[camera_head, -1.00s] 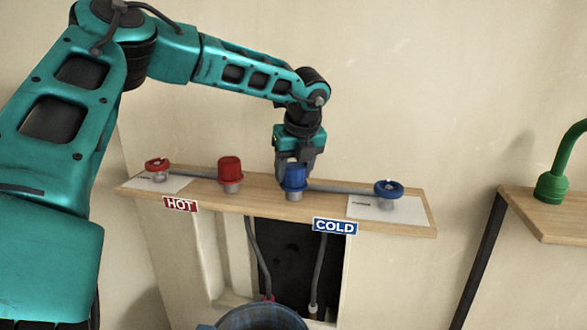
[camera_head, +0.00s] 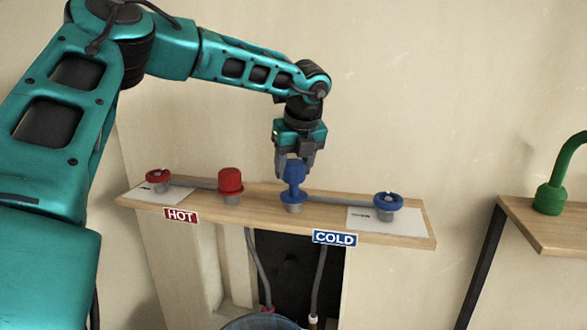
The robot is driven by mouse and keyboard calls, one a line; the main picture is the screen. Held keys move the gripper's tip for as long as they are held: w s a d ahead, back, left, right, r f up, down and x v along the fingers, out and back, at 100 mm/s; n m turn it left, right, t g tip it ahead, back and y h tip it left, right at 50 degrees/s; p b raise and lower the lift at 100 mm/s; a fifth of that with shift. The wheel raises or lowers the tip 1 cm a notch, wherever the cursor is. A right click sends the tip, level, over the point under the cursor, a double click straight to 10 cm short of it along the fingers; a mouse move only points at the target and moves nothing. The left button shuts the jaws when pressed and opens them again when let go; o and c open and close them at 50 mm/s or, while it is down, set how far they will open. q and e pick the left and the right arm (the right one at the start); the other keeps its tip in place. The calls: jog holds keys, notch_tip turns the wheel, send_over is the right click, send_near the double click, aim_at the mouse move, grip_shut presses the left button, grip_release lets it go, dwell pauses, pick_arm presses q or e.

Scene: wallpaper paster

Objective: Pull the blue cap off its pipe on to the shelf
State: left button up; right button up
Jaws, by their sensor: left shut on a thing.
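The blue cap (camera_head: 293,172) is between the fingertips of my left gripper (camera_head: 294,165), which is shut on it from above. It sits higher over the wooden shelf (camera_head: 262,211) than the red cap (camera_head: 230,180) to its left. Below the blue cap a narrow blue part leads down to a wider blue piece on a grey pipe fitting (camera_head: 293,208). I cannot tell whether the cap is fully clear of the pipe. The fingers hide part of the cap's top. My right gripper is not in view.
A red valve wheel (camera_head: 158,177) and a blue valve wheel (camera_head: 388,201) stand on the shelf, joined by grey pipes. HOT and COLD labels are on its front edge. A bucket (camera_head: 262,322) is below. Another shelf with a green pipe (camera_head: 550,198) is at right.

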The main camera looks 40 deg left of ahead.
aim_at(293, 162)
pick_arm(q)
jog(key=shift+r, duration=0.55)
jog(key=shift+r+p, duration=0.55)
jog(key=shift+r, duration=1.4)
